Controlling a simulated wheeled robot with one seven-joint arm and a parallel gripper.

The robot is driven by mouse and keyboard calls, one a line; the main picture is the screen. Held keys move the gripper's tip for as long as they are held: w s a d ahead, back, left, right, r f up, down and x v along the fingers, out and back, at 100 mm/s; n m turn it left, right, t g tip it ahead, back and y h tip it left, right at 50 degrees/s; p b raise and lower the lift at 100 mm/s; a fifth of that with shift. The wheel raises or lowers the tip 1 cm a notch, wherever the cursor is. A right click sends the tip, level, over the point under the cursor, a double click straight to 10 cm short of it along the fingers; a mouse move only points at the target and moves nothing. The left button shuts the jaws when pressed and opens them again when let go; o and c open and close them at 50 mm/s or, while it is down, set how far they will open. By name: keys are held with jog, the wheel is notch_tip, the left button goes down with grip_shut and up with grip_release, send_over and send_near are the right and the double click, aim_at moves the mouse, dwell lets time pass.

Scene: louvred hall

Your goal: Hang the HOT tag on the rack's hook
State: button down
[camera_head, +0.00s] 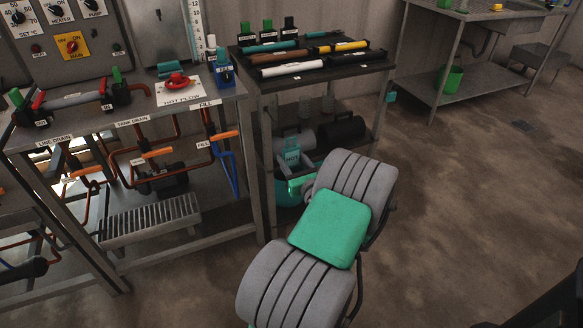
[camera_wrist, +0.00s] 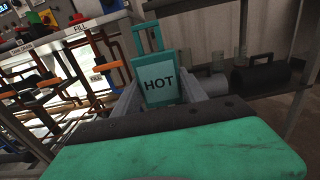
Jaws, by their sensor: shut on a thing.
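The HOT tag is a teal plate with dark lettering and a loop at its top. It shows upright in the wrist view (camera_wrist: 158,82) and small in the head view (camera_head: 292,152). My gripper (camera_wrist: 160,96) is shut on its lower part, one grey finger at each side; in the head view my gripper (camera_head: 296,182) is partly hidden by my arm. The rack (camera_head: 310,68) is a dark stand with a top shelf of coloured rods, behind the tag. I cannot make out the hook clearly.
A bench with pipes, orange-handled valves and a red valve (camera_head: 176,81) stands left of the rack. A metal table with a green cup (camera_head: 449,77) is far right. The floor right of the rack is clear.

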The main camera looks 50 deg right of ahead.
jog(key=x, duration=0.8)
jog(key=shift+w+p, duration=0.15)
jog(key=shift+p, duration=0.15)
dwell(0.5)
jog(key=shift+p+x, duration=0.7)
jog(key=shift+x, duration=3.1)
jog(key=shift+f+b, duration=0.4)
jog(key=shift+f, duration=0.2)
jog(key=c, duration=0.6)
grip_release()
jog(key=shift+o, duration=0.2)
